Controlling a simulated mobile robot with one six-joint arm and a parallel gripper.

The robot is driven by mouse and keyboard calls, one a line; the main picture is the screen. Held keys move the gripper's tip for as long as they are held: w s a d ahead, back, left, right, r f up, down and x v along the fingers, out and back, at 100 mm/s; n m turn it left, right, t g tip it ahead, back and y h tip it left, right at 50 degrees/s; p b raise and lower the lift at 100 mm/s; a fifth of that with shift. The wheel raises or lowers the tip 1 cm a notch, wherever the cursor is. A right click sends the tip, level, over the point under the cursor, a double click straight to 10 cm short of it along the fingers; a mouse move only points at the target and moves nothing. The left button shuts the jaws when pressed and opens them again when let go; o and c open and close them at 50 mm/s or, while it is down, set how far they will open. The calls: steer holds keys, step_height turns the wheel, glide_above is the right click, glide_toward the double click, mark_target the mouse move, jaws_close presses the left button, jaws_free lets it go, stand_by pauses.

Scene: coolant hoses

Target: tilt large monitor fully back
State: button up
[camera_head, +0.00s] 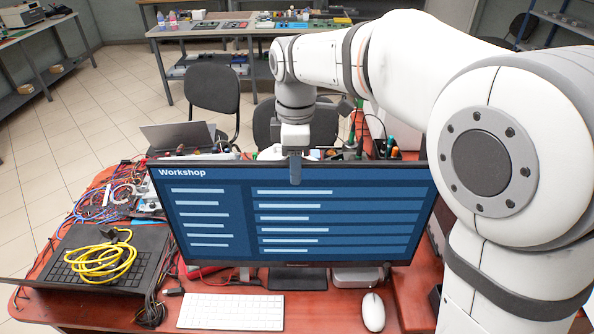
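The large monitor (350,215) stands on the red-brown table with its lit screen facing me, showing "Workshop" over several light bars. Its dark foot (297,279) shows below the lower edge. My gripper (295,170) is at the middle of the monitor's top edge, pointing down, with one dark finger in front of the upper screen. The other finger is hidden, so I cannot tell the gap between them or whether the finger touches the screen. My arm reaches over the monitor from the right.
A white keyboard (231,311) and mouse (373,311) lie in front of the monitor. A laptop (95,262) with a yellow cable (101,258) on it is at left, beside tangled wires. Chairs (212,92) and a workbench stand behind.

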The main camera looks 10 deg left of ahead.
step_height(320, 180, down, 2)
steer(key=shift+s+f, duration=0.1)
steer(key=shift+f, duration=0.05)
jaws_close()
stand_by(0.4)
